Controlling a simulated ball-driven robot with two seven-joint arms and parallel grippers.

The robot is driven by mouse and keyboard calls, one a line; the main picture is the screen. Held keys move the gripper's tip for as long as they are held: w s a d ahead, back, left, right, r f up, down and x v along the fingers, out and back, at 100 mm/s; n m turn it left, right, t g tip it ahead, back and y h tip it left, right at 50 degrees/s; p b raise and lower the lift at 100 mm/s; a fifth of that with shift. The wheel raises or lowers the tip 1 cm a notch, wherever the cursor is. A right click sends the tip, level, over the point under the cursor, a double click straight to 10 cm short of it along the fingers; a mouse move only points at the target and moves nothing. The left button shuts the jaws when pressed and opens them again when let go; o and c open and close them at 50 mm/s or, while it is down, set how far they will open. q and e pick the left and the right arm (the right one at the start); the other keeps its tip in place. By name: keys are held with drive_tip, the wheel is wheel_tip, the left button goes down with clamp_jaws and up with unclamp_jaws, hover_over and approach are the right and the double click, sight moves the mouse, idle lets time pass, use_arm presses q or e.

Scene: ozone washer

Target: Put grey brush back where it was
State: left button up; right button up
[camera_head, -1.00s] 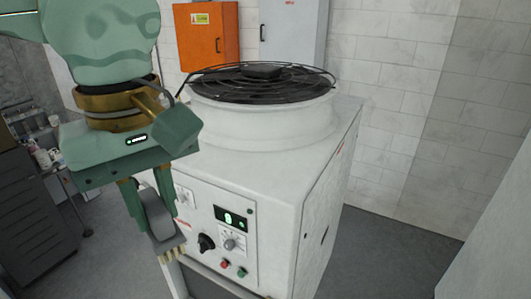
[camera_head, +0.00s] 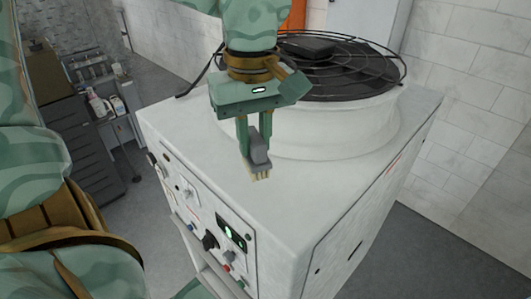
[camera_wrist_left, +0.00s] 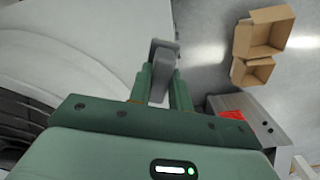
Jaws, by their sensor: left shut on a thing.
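The grey brush (camera_head: 259,152) has a grey body and pale bristles that point down. My left gripper (camera_head: 256,138) is shut on it, with one finger on each side. It holds the brush over the front part of the white machine's top (camera_head: 190,118), in front of the round fan housing. I cannot tell whether the bristles touch the top. In the left wrist view the brush (camera_wrist_left: 160,62) shows as a grey block between the two green fingers. My right gripper is not in view.
The black fan grille (camera_head: 335,70) stands raised behind the gripper. A control panel (camera_head: 230,240) with knobs is on the machine's front. A grey cart (camera_head: 95,95) with bottles stands at the left. Open cardboard boxes (camera_wrist_left: 262,38) lie on the floor in the left wrist view.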

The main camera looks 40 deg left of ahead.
use_arm(q)
drive_tip(key=w+a+f, duration=0.1)
drive_tip(key=f, duration=0.2)
drive_tip(key=w+a+f, duration=0.1)
drive_tip(key=w+f, duration=0.1)
drive_tip(key=f, duration=0.1)
drive_tip(key=w+f+p, duration=0.1)
drive_tip(key=w+f, duration=0.1)
drive_tip(key=f, duration=0.1)
drive_tip(key=shift+a+f, duration=0.2)
drive_tip(key=shift+a, duration=0.2)
drive_tip(key=shift+s, duration=0.1)
drive_tip(key=o, duration=0.9)
wheel_tip(320, 180, up, 12)
drive_tip(key=shift+r, duration=0.1)
